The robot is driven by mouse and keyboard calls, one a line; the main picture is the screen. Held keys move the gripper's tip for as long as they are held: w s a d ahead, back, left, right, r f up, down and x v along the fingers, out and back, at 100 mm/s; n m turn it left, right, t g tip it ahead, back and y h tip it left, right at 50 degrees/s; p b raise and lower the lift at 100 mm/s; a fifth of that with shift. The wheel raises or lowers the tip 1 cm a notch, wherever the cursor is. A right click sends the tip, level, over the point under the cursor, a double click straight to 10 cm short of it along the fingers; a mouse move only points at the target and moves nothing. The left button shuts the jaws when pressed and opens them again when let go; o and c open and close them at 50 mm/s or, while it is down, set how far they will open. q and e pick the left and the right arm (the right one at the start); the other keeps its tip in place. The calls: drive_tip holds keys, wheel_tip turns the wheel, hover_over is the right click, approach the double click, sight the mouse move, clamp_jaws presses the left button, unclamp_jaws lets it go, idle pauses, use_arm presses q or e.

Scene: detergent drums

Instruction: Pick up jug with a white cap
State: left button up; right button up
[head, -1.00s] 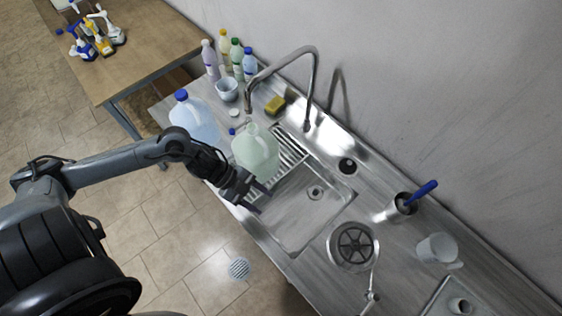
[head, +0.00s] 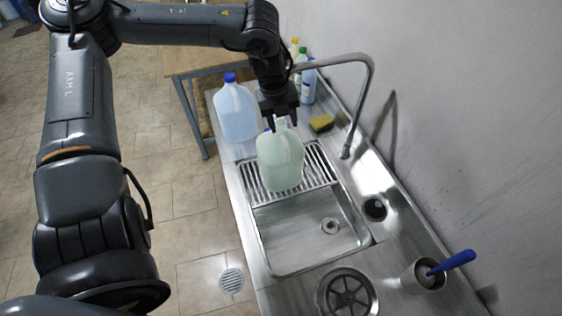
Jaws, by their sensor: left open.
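A pale green translucent jug (head: 280,162) stands upright on the slatted drainboard (head: 318,170) beside the sink basin. Its pale top sits right at my left gripper (head: 283,123), which points down from above. The gripper's fingers are open around the jug's neck, and I cannot tell whether they touch it. The cap is mostly hidden by the gripper. A second jug (head: 236,112), pale blue with a blue cap, stands to the left at the counter's far end. My right gripper is not in view.
A curved faucet (head: 366,85) arches at the right of the jug. A yellow sponge (head: 322,123) and several bottles (head: 308,85) stand behind. The sink basin (head: 300,235) in front is empty. A metal cup with a blue-handled brush (head: 458,262) is at right.

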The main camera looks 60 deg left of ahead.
sight(286, 144)
use_arm(q)
drive_tip(key=f, duration=0.4)
drive_tip(key=shift+w+d, duration=0.15)
drive_tip(key=shift+w, duration=0.15)
wheel_tip(286, 144, down, 4)
drive_tip(key=shift+s+d+r, duration=0.1)
drive_tip(key=shift+s+r, duration=0.05)
drive_tip(key=shift+r, duration=0.05)
drive_tip(key=shift+w+f, duration=0.2)
drive_tip(key=shift+f, duration=0.6)
clamp_jaws()
